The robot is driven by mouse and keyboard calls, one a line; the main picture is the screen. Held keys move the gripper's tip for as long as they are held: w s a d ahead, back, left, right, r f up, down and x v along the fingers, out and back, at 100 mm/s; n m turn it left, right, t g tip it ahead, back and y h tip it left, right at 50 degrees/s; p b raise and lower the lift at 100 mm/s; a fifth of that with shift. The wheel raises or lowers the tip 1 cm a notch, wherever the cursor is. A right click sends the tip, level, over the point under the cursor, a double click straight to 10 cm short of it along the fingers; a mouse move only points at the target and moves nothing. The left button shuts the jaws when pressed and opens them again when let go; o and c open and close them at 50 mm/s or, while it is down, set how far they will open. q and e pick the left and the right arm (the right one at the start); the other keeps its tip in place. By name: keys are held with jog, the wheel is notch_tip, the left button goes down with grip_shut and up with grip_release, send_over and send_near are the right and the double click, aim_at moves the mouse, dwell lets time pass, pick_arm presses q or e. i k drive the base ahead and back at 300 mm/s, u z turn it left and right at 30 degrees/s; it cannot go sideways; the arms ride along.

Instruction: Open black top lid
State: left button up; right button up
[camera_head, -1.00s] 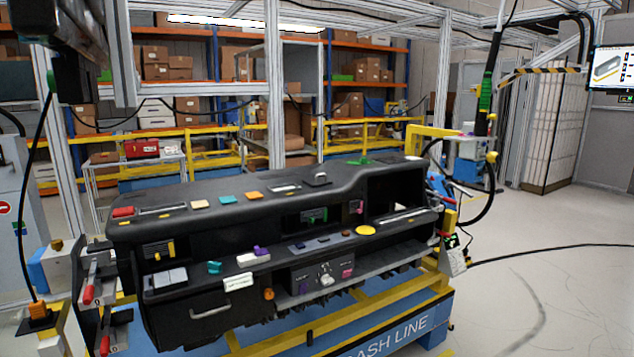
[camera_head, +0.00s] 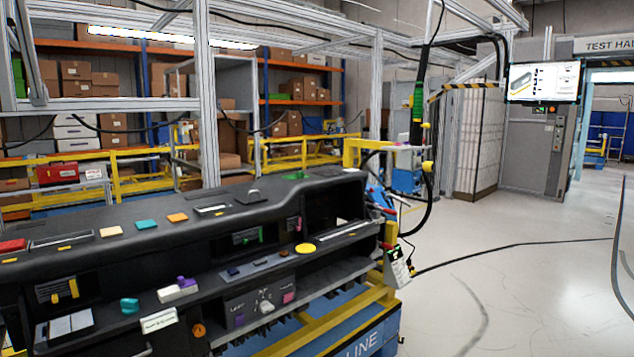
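The black dashboard module (camera_head: 190,245) fills the lower left of the head view, on a blue and yellow stand. I cannot tell for certain which part is the black top lid. An open compartment shows at the module's right end. Neither of my grippers is in view.
The yellow and blue stand (camera_head: 375,325) sticks out below the module. A hanging cable and green tool (camera_head: 417,105) are beyond its right end. Shelves with boxes (camera_head: 300,90) stand behind. The floor (camera_head: 510,270) at the right is clear apart from a black cable.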

aim_at(250, 199)
jog(key=z, duration=0.75)
jog(key=i, duration=1)
jog(key=u, duration=0.3)
jog(key=i, duration=0.95)
jog(key=u, duration=0.95)
